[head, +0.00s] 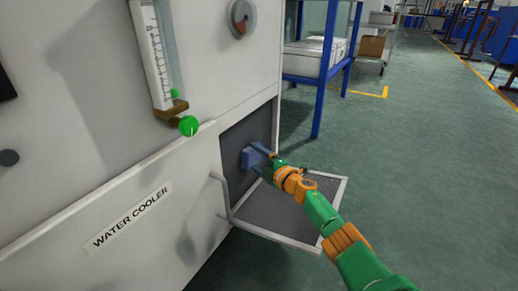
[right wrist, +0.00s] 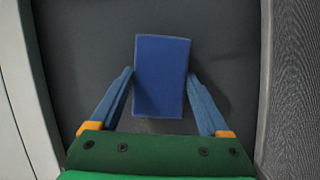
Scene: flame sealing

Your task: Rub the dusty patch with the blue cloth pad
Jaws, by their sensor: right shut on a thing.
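The blue cloth pad (head: 249,159) is in my right gripper (head: 262,156), inside the open recess low on the machine's side. In the right wrist view the pad (right wrist: 161,75) sits between the two blue fingers of the gripper (right wrist: 159,74), in front of the dark grey panel (right wrist: 222,50). Whether the pad touches the panel is hard to tell. A faint lighter smear (right wrist: 150,126) shows on the panel just below the pad; it may be part of the dusty patch. The pad hides what lies behind it. My left gripper is not in view.
A hinged door with a mesh face (head: 275,215) hangs open below my right arm. The white water cooler cabinet (head: 75,95) fills the left, with a gauge tube and a green ball (head: 188,126). A blue rack (head: 322,85) stands behind. Floor at right is clear.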

